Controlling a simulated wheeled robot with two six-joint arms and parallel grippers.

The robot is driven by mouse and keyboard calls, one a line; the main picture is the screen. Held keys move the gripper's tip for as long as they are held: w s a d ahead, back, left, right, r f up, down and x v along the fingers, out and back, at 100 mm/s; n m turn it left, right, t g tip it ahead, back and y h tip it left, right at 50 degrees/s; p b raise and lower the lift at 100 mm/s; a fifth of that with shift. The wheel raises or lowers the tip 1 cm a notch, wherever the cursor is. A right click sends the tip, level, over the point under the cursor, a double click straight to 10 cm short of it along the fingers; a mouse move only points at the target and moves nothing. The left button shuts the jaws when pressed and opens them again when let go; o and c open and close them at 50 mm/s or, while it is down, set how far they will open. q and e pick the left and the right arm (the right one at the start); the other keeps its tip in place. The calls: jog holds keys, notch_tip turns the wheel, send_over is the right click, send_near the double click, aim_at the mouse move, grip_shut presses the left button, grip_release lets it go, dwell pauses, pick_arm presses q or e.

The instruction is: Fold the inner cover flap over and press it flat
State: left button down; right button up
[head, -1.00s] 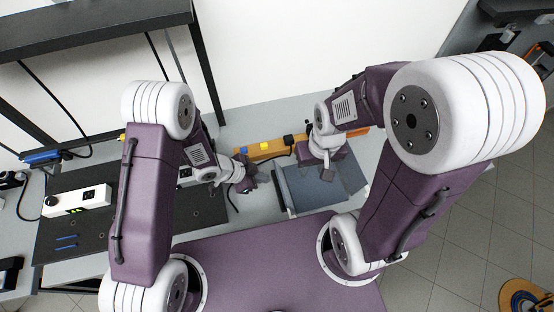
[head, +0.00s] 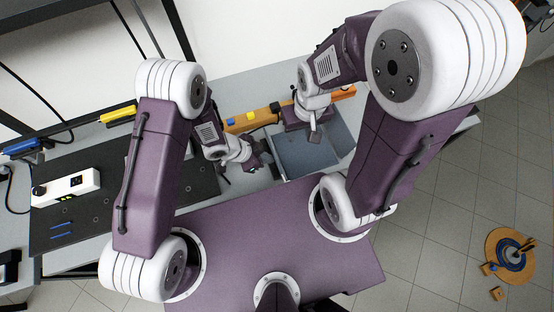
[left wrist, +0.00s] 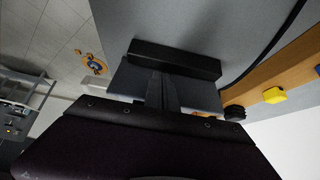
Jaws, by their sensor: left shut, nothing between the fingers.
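A blue-grey shallow box or cover (head: 300,156) lies on the bench in front of me in the head view. I cannot tell its inner flap clearly from the rest of its panels. My left gripper (head: 252,162) is shut and empty, just left of the box. In the left wrist view its fingers (left wrist: 161,92) point at a black bar (left wrist: 178,60), with blue-grey panels (left wrist: 205,97) beside and behind them. Contact cannot be told. My right gripper (head: 315,134) points down over the box's far part; its jaws are too small to judge.
An orange rail (head: 244,121) with a yellow block (left wrist: 274,95) runs behind the box. A dark breadboard (head: 130,205) with a white power unit (head: 66,188) fills the bench at left. A black cable (left wrist: 272,48) lies near the rail.

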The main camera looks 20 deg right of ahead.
aim_at(274, 154)
pick_arm(q)
jog(key=shift+d+f, duration=0.25)
jog(key=shift+f, duration=0.05)
jog(key=shift+w, duration=0.1)
jog(key=shift+d+r, duration=0.2)
jog(key=shift+d, duration=0.15)
jog(key=shift+d+r+p, duration=0.25)
jog(key=shift+d+p, duration=0.25)
jog(key=shift+d, duration=0.5)
notch_tip(274, 154, up, 7)
jog(key=p, duration=0.7)
jog(key=shift+r, duration=0.2)
jog(key=shift+f, duration=0.2)
